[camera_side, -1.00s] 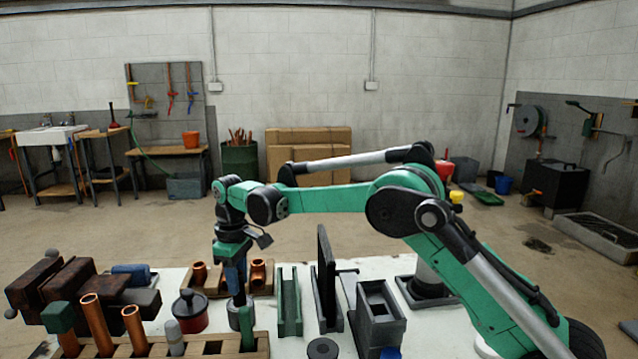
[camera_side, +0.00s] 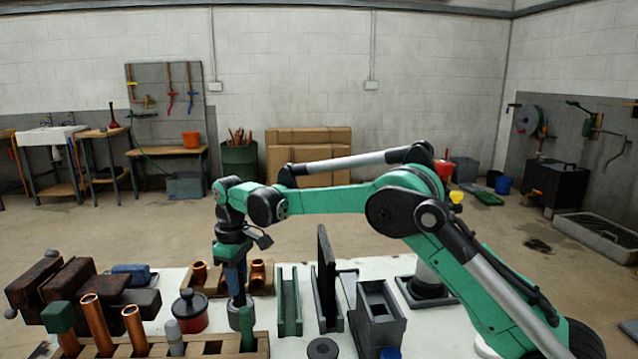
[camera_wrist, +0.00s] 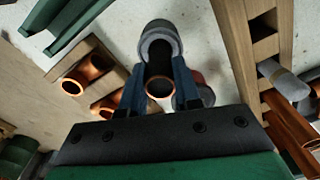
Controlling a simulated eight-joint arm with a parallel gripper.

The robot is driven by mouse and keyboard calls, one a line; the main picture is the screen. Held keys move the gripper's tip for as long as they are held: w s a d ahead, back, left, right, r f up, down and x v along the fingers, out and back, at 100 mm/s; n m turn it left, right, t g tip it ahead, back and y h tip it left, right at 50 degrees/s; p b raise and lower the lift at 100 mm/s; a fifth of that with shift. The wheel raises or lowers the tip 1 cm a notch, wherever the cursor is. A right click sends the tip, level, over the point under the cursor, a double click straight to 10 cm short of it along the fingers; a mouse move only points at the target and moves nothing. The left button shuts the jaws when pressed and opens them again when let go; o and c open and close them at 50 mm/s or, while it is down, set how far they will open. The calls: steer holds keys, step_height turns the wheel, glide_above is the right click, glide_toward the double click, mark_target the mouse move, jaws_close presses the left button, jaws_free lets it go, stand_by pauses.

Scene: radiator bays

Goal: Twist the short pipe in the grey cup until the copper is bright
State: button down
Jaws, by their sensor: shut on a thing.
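The grey cup (camera_side: 240,317) stands on the white bench top, right of the red pot. In the wrist view the grey cup (camera_wrist: 160,33) is at top centre. My gripper (camera_side: 237,294) points straight down over it. In the wrist view its two blue fingers (camera_wrist: 163,66) are shut on the short pipe (camera_wrist: 159,79), one on each side. The pipe's near end shows an orange copper rim around a dark opening, and its far end is in the cup. The pipe wall between the fingers looks dark. The part inside the cup is hidden.
A red pot with a black lid (camera_side: 190,312) stands close left of the cup. A wooden rack (camera_side: 150,346) with upright copper pipes is in front. A wooden board (camera_side: 215,290) with copper fittings lies behind. A green channel (camera_side: 289,302) stands to the right.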

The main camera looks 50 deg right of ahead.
steer(key=shift+r, duration=4.3)
